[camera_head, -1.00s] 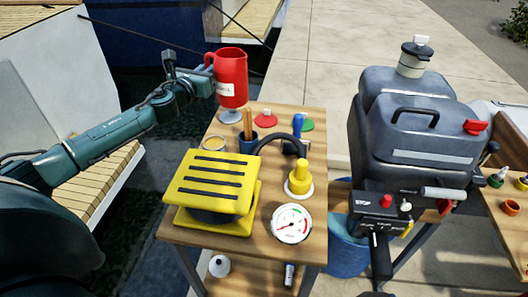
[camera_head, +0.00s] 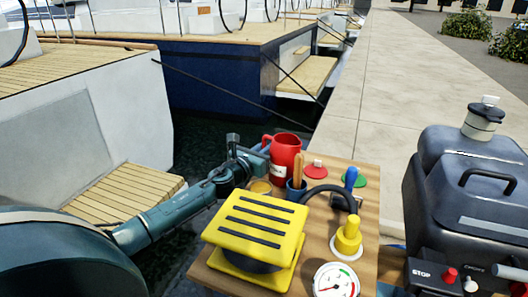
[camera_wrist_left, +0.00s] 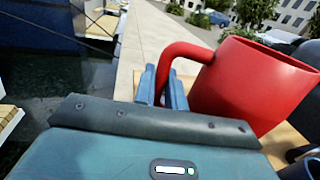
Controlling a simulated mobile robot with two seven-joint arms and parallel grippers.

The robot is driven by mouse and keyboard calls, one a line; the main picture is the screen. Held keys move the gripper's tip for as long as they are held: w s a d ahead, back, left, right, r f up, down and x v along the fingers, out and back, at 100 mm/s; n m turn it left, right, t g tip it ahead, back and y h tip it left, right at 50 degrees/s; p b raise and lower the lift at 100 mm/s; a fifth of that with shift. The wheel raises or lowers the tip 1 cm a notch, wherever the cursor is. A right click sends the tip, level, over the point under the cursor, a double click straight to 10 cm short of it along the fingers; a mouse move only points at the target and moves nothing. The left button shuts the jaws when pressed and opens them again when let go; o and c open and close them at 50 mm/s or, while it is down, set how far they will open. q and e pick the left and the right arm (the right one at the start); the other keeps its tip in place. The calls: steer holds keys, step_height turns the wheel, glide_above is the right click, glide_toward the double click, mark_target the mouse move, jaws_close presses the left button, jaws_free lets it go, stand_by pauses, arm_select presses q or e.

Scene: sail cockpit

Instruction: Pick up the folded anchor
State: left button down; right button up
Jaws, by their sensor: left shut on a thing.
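My left gripper (camera_head: 264,149) is shut on the handle of a red jug (camera_head: 287,154) at the back left of the small wooden table. In the left wrist view the blue fingers (camera_wrist_left: 164,92) close around the handle of the red jug (camera_wrist_left: 250,82). The jug is upright or nearly so. I cannot make out a folded anchor in either view. My right gripper is not in view.
The wooden table (camera_head: 372,210) holds a yellow slatted block (camera_head: 255,228), a yellow knob (camera_head: 347,236), a gauge (camera_head: 336,281), a cup with wooden handles (camera_head: 296,190) and a blue-handled tool (camera_head: 350,180). Dark water lies left.

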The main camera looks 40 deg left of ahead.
arm_select(q)
steer(key=c, duration=1.9)
jaws_free()
steer(key=shift+f, duration=0.1)
steer(key=o, duration=0.4)
steer(key=shift+o, duration=0.2)
